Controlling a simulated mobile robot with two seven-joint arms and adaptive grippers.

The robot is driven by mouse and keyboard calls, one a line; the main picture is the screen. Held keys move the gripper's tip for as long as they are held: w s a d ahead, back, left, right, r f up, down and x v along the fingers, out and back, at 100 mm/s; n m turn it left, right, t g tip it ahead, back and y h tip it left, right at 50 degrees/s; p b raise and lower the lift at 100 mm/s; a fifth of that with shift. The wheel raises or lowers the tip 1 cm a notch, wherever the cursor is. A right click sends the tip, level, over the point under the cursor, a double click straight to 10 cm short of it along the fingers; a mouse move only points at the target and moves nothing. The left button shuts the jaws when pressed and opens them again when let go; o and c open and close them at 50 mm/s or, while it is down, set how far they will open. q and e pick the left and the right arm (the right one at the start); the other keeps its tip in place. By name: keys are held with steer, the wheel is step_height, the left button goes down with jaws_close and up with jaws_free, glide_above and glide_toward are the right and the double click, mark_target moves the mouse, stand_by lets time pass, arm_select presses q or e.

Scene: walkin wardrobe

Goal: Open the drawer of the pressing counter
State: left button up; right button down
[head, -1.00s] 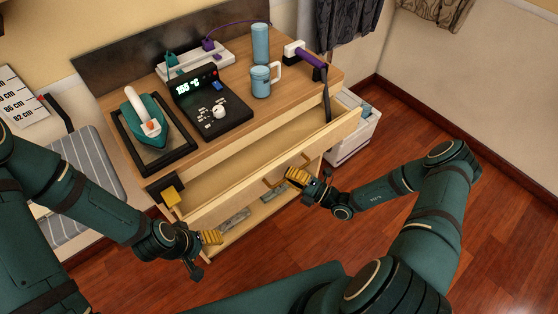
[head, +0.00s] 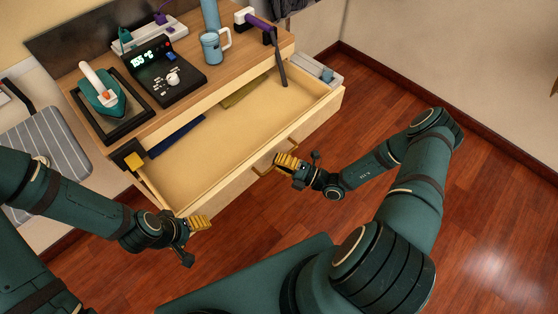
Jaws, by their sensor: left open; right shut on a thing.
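The wooden pressing counter (head: 207,92) stands at the upper middle of the head view. Its drawer (head: 240,135) is pulled far out, and its inside shows. A dark blue flat item (head: 178,136) and an olive flat item (head: 245,92) lie at the back of the drawer. My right gripper (head: 286,161) is shut on the drawer handle (head: 264,166) at the middle of the drawer front. My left gripper (head: 199,223) is open and empty, just in front of the drawer's left corner.
On the counter top are a green iron (head: 105,96) on a dark tray, a control box (head: 160,72), a blue mug (head: 213,47), a blue cylinder (head: 210,15) and a power strip (head: 150,33). A striped ironing board (head: 45,145) is at left. The right floor is clear.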

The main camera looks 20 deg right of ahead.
steer(key=shift+a, duration=0.1)
steer(key=c, duration=1)
jaws_free()
steer(key=shift+s, duration=0.1)
steer(key=v, duration=1.2)
